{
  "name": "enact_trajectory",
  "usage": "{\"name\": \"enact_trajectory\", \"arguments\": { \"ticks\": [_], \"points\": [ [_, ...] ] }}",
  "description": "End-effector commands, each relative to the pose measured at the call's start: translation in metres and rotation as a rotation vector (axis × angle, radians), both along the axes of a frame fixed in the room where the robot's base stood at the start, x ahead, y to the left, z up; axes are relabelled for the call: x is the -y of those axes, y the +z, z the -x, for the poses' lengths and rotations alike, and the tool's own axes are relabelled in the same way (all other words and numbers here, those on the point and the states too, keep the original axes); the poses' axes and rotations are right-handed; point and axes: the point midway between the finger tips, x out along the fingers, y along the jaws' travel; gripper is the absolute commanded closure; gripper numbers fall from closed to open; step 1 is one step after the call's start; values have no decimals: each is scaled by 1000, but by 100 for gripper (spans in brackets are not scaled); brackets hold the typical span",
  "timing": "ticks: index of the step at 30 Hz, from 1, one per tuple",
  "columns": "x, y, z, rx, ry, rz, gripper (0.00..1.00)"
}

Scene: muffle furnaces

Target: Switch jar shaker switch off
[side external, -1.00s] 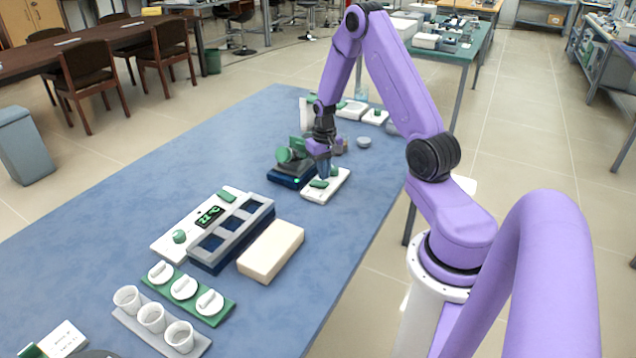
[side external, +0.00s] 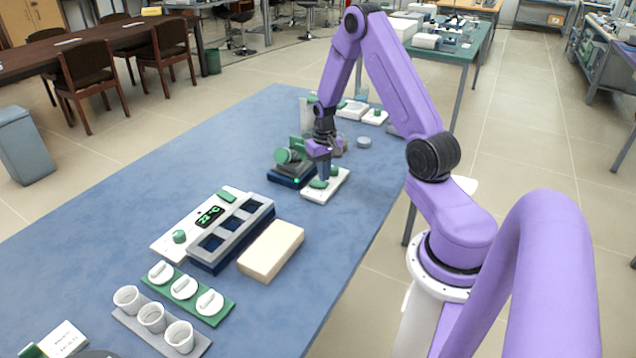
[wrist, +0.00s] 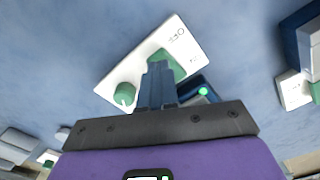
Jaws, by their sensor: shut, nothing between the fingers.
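The jar shaker (side external: 291,172) is a dark blue base with a green-lidded jar lying on it and a small lit green light. Beside it on the right is a white switch panel (side external: 318,193) with a green rocker and a green knob. In the wrist view the panel (wrist: 181,42) shows printed marks, the green knob (wrist: 124,94) and the green rocker (wrist: 170,64). My gripper (side external: 325,177) is shut and empty, pointing down at the panel. Its fingertips (wrist: 160,68) overlap the rocker and partly hide it; I cannot tell whether they touch it.
Lids on a green rack (side external: 222,314) and white cups (side external: 151,317) are in front. The blue table's left side is clear.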

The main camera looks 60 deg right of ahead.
Motion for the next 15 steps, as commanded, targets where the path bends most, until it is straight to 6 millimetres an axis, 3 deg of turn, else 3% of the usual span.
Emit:
{"name": "enact_trajectory", "arguments": {
  "ticks": [15],
  "points": [
    [0, -7, 0, 1, 0, 1, 100]
  ]
}}
